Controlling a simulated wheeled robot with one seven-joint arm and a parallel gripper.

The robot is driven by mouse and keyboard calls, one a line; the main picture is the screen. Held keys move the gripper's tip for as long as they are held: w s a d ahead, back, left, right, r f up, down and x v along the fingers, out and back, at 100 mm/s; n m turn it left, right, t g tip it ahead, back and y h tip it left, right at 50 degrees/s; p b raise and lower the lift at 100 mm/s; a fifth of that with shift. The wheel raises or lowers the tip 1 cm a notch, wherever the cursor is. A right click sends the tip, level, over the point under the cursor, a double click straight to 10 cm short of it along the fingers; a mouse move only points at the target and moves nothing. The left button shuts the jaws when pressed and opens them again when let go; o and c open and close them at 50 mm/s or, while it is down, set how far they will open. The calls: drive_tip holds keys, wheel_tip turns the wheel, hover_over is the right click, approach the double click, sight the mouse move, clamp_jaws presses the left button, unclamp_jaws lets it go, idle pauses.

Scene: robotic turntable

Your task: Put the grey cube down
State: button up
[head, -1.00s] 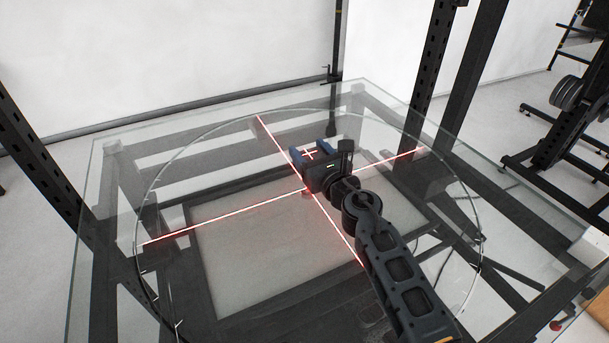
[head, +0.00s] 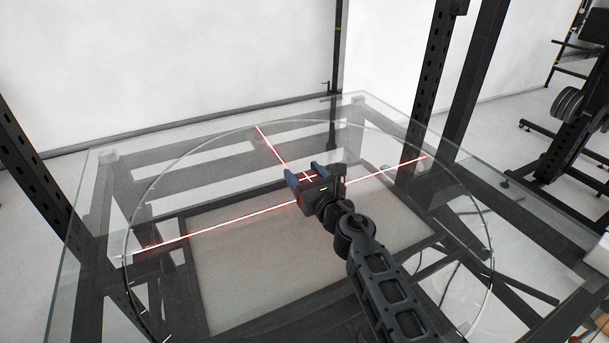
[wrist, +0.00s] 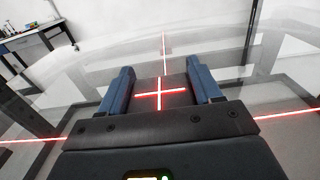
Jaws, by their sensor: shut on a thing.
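The grey cube (wrist: 148,104) sits between the two blue fingers in the wrist view, with a bright red cross on its upper face. In the head view the cube (head: 309,180) is small and mostly hidden by my gripper (head: 304,173). My gripper, also in the wrist view (wrist: 160,76), is shut on the cube, one finger on each side. It is over the middle of the clear round turntable (head: 235,250), near where the red lines meet. I cannot tell whether the cube touches the glass.
Long red lines (head: 215,231) cross the turntable. The glass top rests on a dark frame (head: 195,275). Dark uprights stand at the left (head: 40,185) and back right (head: 432,90). A weight rack (head: 575,110) stands on the floor at far right. The visible glass around my gripper is clear.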

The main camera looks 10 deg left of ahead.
drive_tip(key=o, duration=1.2)
drive_tip(key=shift+c, duration=0.2)
drive_tip(key=shift+r+p, duration=0.25)
drive_tip(key=shift+p, duration=0.1)
drive_tip(key=p+v, duration=0.4)
drive_tip(key=v, duration=0.8)
drive_tip(key=shift+f, duration=0.1)
